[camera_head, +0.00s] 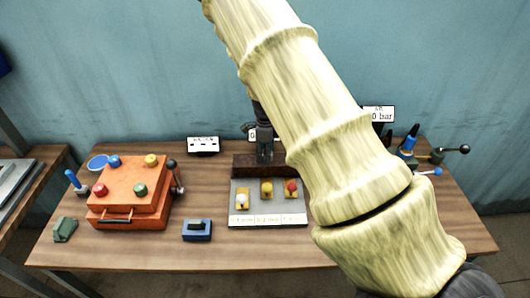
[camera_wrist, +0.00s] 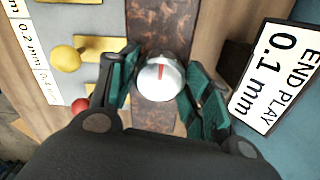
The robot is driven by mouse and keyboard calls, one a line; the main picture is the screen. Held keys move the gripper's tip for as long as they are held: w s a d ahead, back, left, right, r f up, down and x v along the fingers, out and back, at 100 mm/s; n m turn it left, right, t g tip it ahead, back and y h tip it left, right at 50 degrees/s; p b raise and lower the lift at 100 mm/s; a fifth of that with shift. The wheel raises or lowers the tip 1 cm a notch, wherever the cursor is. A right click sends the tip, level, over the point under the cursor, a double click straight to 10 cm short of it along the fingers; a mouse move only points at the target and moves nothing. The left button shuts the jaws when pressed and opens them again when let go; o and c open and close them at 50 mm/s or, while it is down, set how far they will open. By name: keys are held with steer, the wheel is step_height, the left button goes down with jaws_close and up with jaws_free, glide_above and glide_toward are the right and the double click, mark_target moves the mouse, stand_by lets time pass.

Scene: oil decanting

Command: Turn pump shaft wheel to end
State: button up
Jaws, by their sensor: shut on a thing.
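The pump shaft wheel (camera_wrist: 160,80) is a small white round knob with a red line on its face, seen from above in the wrist view. It sits over a mottled brown block (camera_wrist: 154,22). My gripper (camera_wrist: 161,74) is shut on the wheel, with one green-padded finger on each side of it. In the head view my gripper (camera_head: 264,153) points straight down at the brown block (camera_head: 242,166), and the wheel itself is hidden there. A sign (camera_wrist: 275,78) beside the block reads "END PLAY 0.1 mm".
A grey panel (camera_head: 277,205) with white, yellow and red knobs stands in front of the block. An orange box (camera_head: 128,195) with coloured knobs is at left, a blue item (camera_head: 197,231) front centre. Levers (camera_head: 408,145) stand at right, partly behind my arm.

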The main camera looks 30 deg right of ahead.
steer(key=o, duration=1)
steer(key=shift+w, duration=0.15)
steer(key=shift+o, duration=0.2)
steer(key=shift+r, duration=0.1)
step_height(320, 180, up, 12)
